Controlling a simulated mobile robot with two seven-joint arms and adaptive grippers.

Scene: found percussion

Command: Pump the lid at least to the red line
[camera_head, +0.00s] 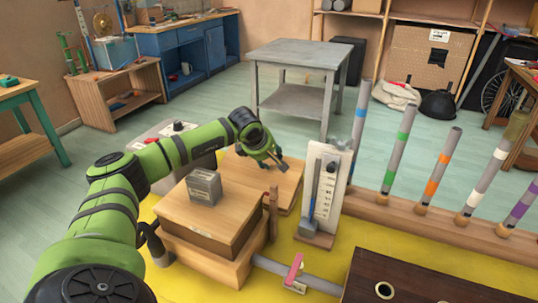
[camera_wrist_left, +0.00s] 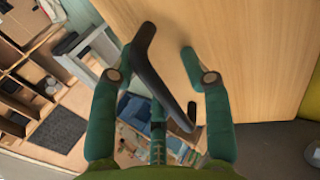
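A light wooden lid board (camera_head: 236,168) lies behind a wooden box (camera_head: 198,222); its broad face also shows in the left wrist view (camera_wrist_left: 250,50). A white upright gauge board (camera_head: 326,186) with dark scale marks and a blue-grey column stands just right of the lid. I cannot clearly make out a red line on it. My left gripper (camera_head: 278,158) is over the lid's far part. In the left wrist view the left gripper (camera_wrist_left: 156,62) is open, its fingers apart on either side of a dark bent handle (camera_wrist_left: 158,82). My right gripper is out of view.
A grey block (camera_head: 204,184) sits on the wooden box. A row of colour-banded tubes (camera_head: 438,165) stands in a wooden base at right. A dark board with holes (camera_head: 420,284) is at front right. A grey table (camera_head: 300,52) stands behind on clear floor.

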